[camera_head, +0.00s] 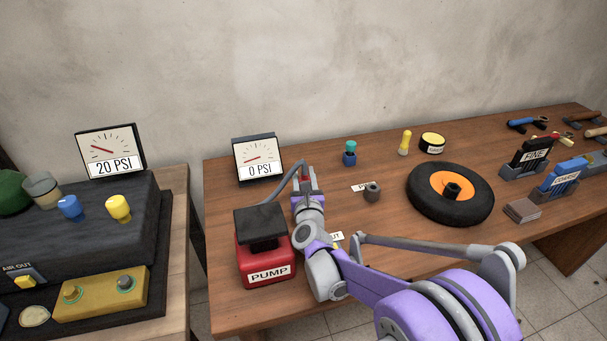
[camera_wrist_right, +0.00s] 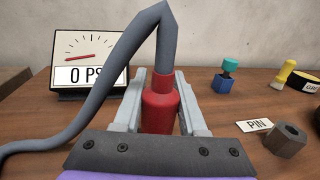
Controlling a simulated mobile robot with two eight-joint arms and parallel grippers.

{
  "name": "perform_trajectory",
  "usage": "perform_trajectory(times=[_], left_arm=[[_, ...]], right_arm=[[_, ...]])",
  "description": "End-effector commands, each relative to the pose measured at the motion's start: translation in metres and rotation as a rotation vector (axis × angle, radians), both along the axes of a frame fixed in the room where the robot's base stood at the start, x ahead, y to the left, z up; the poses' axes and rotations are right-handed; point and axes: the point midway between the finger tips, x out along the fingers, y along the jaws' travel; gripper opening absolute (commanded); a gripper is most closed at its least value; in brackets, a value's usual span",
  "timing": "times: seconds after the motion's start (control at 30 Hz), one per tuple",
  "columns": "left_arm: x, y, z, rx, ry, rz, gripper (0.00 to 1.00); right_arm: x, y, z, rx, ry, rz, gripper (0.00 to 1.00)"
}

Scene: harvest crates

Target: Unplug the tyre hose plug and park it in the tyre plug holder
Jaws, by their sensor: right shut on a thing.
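My right gripper (camera_head: 304,186) is shut on the red tyre hose plug (camera_wrist_right: 160,108), with one finger on each side. The plug is roughly upright, and the grey hose (camera_wrist_right: 118,75) leaves its top and bends down to the left. In the head view the hose (camera_head: 287,183) runs from the red pump (camera_head: 265,262) to the plug. The plug's lower end is hidden, so I cannot tell whether it is seated in anything. The tyre (camera_head: 418,197) with its orange hub (camera_head: 440,183) lies flat to the right, apart from the plug. I cannot identify the tyre plug holder. My left gripper is not in view.
A 0 PSI gauge (camera_head: 258,158) stands behind the pump. A dark nut-like piece (camera_head: 372,192) by a PIN label (camera_wrist_right: 256,126), a blue block with a teal top (camera_head: 349,153) and a yellow tool (camera_head: 404,143) stand between gripper and tyre. A 20 PSI gauge (camera_head: 110,152) is left.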

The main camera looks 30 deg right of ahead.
Motion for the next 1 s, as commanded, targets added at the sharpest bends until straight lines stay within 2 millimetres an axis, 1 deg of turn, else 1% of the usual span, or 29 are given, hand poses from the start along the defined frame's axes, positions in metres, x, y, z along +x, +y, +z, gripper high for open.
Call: perform_trajectory(times=[0.27,0.3,0.37,0.4,0.5,1.0], left_arm=[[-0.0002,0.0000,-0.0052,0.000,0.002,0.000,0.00],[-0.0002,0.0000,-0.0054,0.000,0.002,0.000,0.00],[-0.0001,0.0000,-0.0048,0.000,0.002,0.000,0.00],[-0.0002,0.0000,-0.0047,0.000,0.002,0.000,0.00],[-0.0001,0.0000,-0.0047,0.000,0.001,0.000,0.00],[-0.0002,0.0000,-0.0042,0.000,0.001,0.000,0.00]], right_arm=[[0.0001,0.0000,-0.0078,0.000,0.000,0.000,0.00],[0.0001,0.0000,-0.0080,0.000,0.000,0.000,0.43],[0.0001,0.0000,-0.0073,0.000,0.000,0.000,0.53],[0.0001,0.0000,-0.0072,0.000,0.000,0.000,0.61],[0.0001,0.0000,-0.0072,0.000,0.000,0.000,0.76],[-0.0006,0.0018,-0.0071,0.000,0.000,0.001,0.76]])
